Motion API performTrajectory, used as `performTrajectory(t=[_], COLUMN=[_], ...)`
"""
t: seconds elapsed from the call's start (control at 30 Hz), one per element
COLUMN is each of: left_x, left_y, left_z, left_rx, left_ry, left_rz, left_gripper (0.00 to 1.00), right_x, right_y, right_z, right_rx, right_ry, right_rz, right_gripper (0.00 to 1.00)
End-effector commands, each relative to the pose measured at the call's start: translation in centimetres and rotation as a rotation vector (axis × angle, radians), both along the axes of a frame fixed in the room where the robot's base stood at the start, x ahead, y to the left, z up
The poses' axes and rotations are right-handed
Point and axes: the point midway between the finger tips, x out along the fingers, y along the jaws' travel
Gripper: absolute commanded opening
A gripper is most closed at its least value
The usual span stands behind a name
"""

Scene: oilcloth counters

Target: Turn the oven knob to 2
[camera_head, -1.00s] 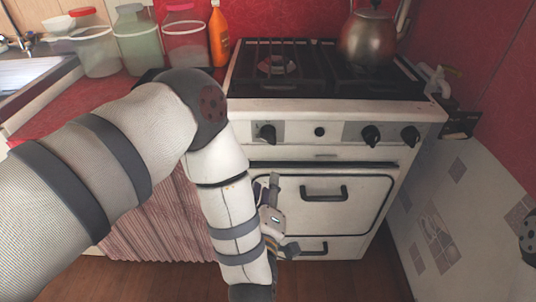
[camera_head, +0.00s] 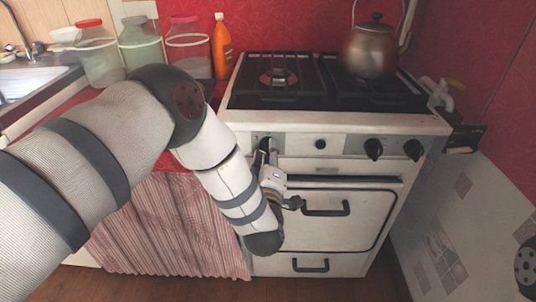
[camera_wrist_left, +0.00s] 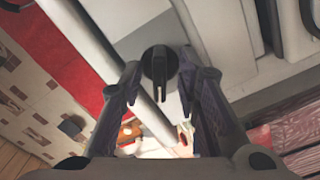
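The white oven (camera_head: 330,222) has a front panel with dark knobs. The left knob (camera_head: 266,143) is partly covered by my left gripper (camera_head: 262,157) in the head view. In the left wrist view the dark round knob (camera_wrist_left: 158,65) with its raised grip bar shows near the top centre. There my left gripper (camera_wrist_left: 160,82) is open, with one finger on each side of the knob, and a gap shows on both sides. The numbers around the knob are not readable. My right gripper is not in view.
Two more knobs (camera_head: 373,149) (camera_head: 413,149) and a small dark button (camera_head: 320,144) sit to the right on the panel. The oven door handle (camera_head: 325,210) is below. A kettle (camera_head: 371,48) stands on the stove. Jars and an orange bottle (camera_head: 222,48) are at the back left.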

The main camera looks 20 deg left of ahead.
Motion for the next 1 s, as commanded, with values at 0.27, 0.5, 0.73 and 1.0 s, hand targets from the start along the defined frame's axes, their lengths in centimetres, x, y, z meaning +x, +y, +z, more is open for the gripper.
performTrajectory(t=[0.27,0.5,0.73,1.0], left_x=[-0.04,-0.05,-0.03,-0.06], left_y=[-0.01,-0.01,0.01,0.05], left_z=[0.04,0.04,0.15,0.19], left_rx=[0.0,-0.006,-0.074,-0.277], left_ry=[0.0,-0.002,-0.023,-0.08], left_rz=[0.0,0.0,0.001,0.002], left_gripper=[0.0,0.0,0.0,0.0], right_x=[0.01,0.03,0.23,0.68], right_y=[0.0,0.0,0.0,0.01], right_z=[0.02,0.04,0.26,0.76], right_rx=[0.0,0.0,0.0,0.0], right_ry=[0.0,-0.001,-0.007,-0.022], right_rz=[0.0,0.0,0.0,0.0], right_gripper=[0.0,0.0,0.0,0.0])
